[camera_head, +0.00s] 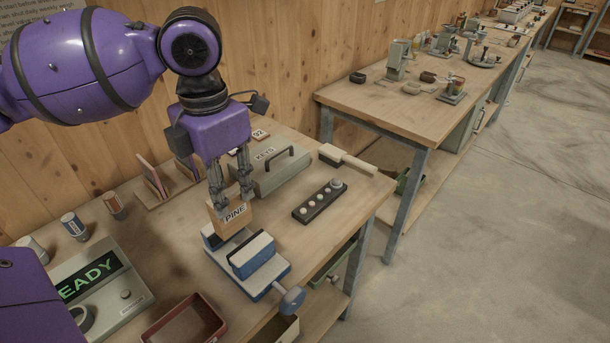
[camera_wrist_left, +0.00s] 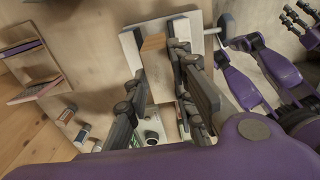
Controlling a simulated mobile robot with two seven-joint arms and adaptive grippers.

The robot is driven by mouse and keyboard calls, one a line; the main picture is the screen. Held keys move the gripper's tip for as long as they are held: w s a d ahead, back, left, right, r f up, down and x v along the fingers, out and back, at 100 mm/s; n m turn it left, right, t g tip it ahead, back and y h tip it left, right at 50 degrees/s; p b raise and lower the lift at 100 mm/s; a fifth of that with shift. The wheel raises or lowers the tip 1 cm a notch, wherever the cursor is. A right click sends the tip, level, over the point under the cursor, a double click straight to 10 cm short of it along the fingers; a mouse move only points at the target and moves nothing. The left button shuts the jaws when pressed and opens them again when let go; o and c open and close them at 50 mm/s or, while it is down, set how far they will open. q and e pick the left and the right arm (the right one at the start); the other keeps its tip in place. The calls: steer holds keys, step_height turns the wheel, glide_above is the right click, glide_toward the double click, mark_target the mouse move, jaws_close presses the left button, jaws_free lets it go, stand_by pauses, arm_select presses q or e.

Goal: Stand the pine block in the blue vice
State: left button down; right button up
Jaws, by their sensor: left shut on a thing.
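The pine block (camera_head: 235,217) is a light wooden block with a "PINE" label, upright in the head view. My left gripper (camera_head: 231,197) points down and is shut on it, a finger on each side. The blue vice (camera_head: 262,262) is directly below, on the bench. The block's lower end is at the vice's jaw gap; I cannot tell if it touches the bottom. In the left wrist view, the block (camera_wrist_left: 154,43) shows between the fingers, beside a pale vice jaw (camera_wrist_left: 131,48). Dark fingers, apparently of my right gripper (camera_wrist_left: 298,20), show at the upper right there, their opening unclear.
A grey box marked KEYS (camera_head: 272,170) and a black button strip (camera_head: 320,201) lie behind and right of the vice. A red tray (camera_head: 188,325) and a console reading "READY" (camera_head: 100,290) are at the front left. A brush (camera_head: 347,160) lies near the bench's right end.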

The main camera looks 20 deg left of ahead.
mark_target(233, 220)
arm_select(q)
steer(key=f, duration=0.3)
steer(key=shift+s, duration=0.2)
step_height(233, 220, down, 5)
steer(key=shift+w+r+b, duration=0.1)
steer(key=shift+r+b, duration=0.1)
steer(key=shift+b, duration=0.2)
steer(key=shift+f, duration=0.15)
arm_select(e)
steer(key=shift+w+f, duration=0.25)
steer(key=shift+f, duration=0.05)
arm_select(q)
steer(key=shift+f, duration=0.1)
arm_select(e)
steer(key=shift+s, duration=0.1)
arm_select(q)
steer(key=c, duration=1.7)
jaws_free()
steer(key=shift+c, duration=0.2)
steer(key=shift+o, duration=1.3)
arm_select(e)
steer(key=shift+s+f, duration=0.1)
steer(key=shift+s, duration=0.3)
steer(key=shift+s, duration=0.1)
